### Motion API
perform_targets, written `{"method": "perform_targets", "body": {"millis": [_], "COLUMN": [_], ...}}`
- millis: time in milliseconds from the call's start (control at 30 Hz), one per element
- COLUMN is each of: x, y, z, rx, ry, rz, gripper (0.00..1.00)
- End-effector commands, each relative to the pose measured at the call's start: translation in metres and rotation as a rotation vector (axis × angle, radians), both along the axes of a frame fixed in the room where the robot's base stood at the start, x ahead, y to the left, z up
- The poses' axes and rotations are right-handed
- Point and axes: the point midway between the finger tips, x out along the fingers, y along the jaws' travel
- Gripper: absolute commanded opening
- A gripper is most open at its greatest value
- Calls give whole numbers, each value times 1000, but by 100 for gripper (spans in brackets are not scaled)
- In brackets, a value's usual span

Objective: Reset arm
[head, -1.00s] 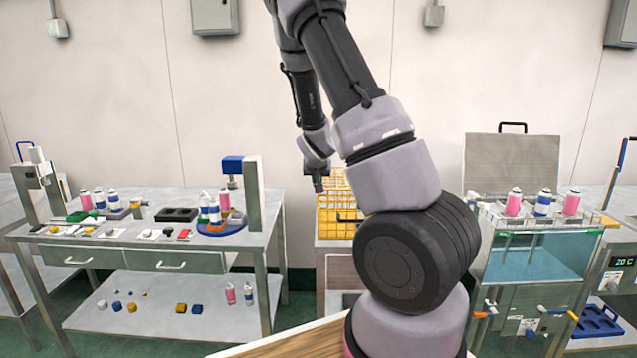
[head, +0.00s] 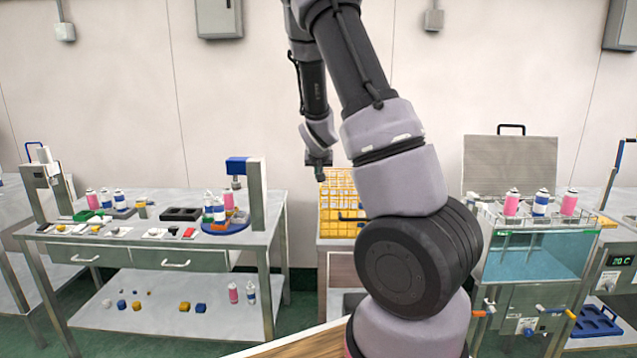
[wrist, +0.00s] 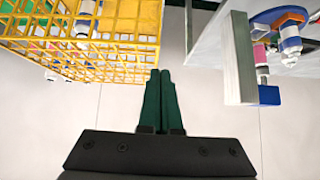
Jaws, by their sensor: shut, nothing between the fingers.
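My gripper (wrist: 164,78) is shut and empty in the wrist view, its two dark green fingers pressed together. In the head view my gripper (head: 319,172) hangs on my folded arm above the left end of the yellow wire basket (head: 342,190), apart from it. In the wrist view the yellow basket (wrist: 110,48) is at upper left, with several items behind its wires. My arm hides part of the basket in the head view.
A steel workbench (head: 130,243) with spray cans, a press and small parts stands at left. A water tank (head: 535,265) with three cans on its rack (head: 500,221) stands at right. A wooden surface (head: 300,345) is at the front.

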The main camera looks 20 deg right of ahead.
Motion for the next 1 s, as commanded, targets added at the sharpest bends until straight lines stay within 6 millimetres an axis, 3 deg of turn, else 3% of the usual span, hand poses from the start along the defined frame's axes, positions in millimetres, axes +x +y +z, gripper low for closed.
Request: {"method": "perform_targets", "body": {"millis": [333, 667, 867, 1000], "x": [-57, -72, -81, -101], "y": [28, 34, 44, 63], "z": [-22, -26, -8, 29], "rx": [0, 1, 84, 213], "ry": [-2, -7, 6, 30], "rz": [1, -2, -14, -12], "gripper": [0, 0, 0, 0]}}
